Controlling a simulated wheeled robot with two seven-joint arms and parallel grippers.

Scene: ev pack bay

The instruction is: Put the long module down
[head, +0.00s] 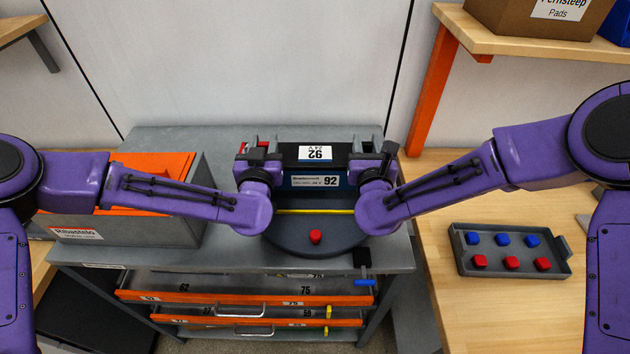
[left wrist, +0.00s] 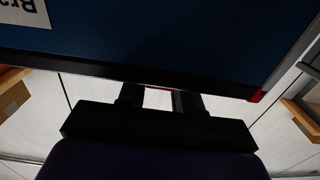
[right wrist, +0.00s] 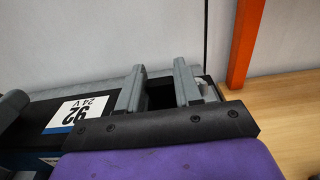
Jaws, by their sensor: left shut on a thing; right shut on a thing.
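The long module (head: 318,170) is a dark blue-black block with white "92" labels on its top and front. It lies level across the middle of the head view, over the back of a dark round turntable (head: 300,243). My left gripper (head: 256,158) is shut on its left end, and my right gripper (head: 368,158) is shut on its right end. The left wrist view shows a dark blue face of the module (left wrist: 150,35) close up. The right wrist view shows its labelled top (right wrist: 82,110) beside my right fingers. The module's underside is hidden, so I cannot tell whether it touches anything below.
The turntable carries a yellow strip (head: 315,211) and a red cap (head: 315,237) and stands on a grey bench (head: 225,255). A tray (head: 480,253) of red and blue pieces lies on the wooden table (head: 440,185) at right.

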